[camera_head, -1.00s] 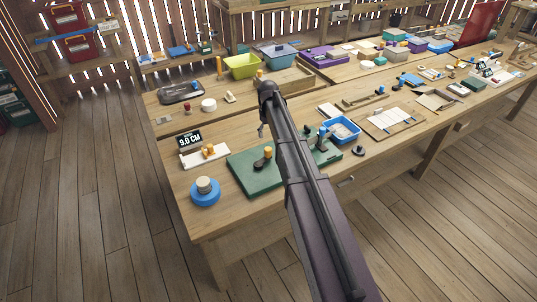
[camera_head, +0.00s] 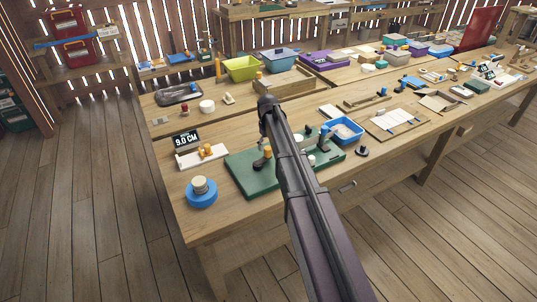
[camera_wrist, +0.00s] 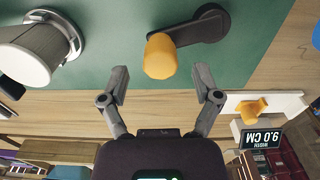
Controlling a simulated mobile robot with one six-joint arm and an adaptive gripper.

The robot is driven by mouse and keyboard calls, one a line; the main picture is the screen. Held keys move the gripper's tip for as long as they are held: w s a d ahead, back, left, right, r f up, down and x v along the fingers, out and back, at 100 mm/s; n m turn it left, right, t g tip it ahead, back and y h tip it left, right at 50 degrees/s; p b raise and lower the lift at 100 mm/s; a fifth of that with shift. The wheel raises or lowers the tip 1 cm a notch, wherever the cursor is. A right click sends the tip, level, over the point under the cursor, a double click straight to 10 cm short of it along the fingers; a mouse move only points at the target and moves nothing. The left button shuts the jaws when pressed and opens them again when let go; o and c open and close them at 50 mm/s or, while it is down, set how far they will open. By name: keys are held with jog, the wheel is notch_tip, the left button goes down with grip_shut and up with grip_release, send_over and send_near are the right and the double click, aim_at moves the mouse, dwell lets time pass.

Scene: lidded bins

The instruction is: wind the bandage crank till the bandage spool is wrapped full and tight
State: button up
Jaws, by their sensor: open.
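The bandage crank (camera_wrist: 205,24) is a dark arm with an orange knob (camera_wrist: 161,56), mounted on a green board (camera_wrist: 120,40). Its knob also shows in the head view (camera_head: 267,152) on the board (camera_head: 245,184). My gripper (camera_wrist: 161,88) is open and empty, its two fingertips just short of the knob and on either side of it. A pale roll on a metal flange (camera_wrist: 35,50), likely the bandage spool, stands left of the crank in the wrist view, cut off by the frame edge. In the head view my arm partly covers the board and the fingers are unclear.
A 9.0 CM display (camera_head: 186,140) and a white plate with an orange piece (camera_head: 203,153) stand left of the board. A blue disc with a pale roll (camera_head: 201,193) is at the front left. A blue tray (camera_head: 343,130) lies to the right.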

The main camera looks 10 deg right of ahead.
aim_at(262, 158)
jog(key=shift+f+b, duration=1)
jog(key=shift+f, duration=0.3)
grip_shut()
